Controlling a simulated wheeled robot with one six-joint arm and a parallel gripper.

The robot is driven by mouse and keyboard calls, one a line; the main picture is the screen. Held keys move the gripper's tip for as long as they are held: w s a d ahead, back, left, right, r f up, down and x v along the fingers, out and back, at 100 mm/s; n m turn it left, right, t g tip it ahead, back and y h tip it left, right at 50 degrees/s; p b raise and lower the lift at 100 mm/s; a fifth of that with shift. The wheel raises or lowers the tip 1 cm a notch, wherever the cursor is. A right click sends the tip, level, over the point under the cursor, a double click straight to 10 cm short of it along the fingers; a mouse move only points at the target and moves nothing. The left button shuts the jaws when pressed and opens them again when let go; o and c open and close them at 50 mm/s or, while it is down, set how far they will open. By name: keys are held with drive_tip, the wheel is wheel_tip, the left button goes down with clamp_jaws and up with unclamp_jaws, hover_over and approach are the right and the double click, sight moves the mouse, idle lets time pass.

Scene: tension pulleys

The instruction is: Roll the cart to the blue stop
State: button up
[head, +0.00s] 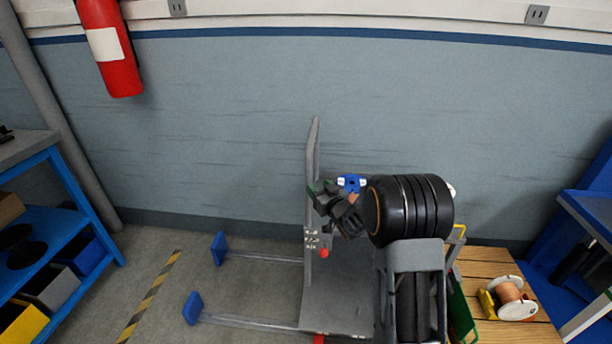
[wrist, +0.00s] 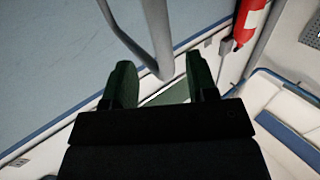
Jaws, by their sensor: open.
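The cart has a grey flat deck (head: 340,303) and a tall grey upright handle (head: 312,160), in the middle of the head view. Two blue stop blocks (head: 218,248) (head: 193,308) stand at the left ends of two pale floor rails, a clear stretch left of the deck. My gripper (head: 320,192) is at the upright, partway up its right side. In the wrist view my gripper (wrist: 160,78) has its two green fingers apart, and the grey handle bar shows between and beyond their tips. Whether the fingers touch the bar is unclear.
A red knob (head: 323,253) sits low by the upright. A blue shelf rack (head: 60,165) stands at the left, and a wooden-topped table (head: 490,270) with a copper wire spool (head: 510,298) at the right. Yellow-black tape (head: 152,295) marks the floor. The rails look clear.

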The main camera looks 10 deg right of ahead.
sight(306, 174)
drive_tip(key=x, duration=0.9)
drive_tip(key=shift+w+f, duration=0.1)
drive_tip(key=shift+w, duration=0.1)
clamp_jaws()
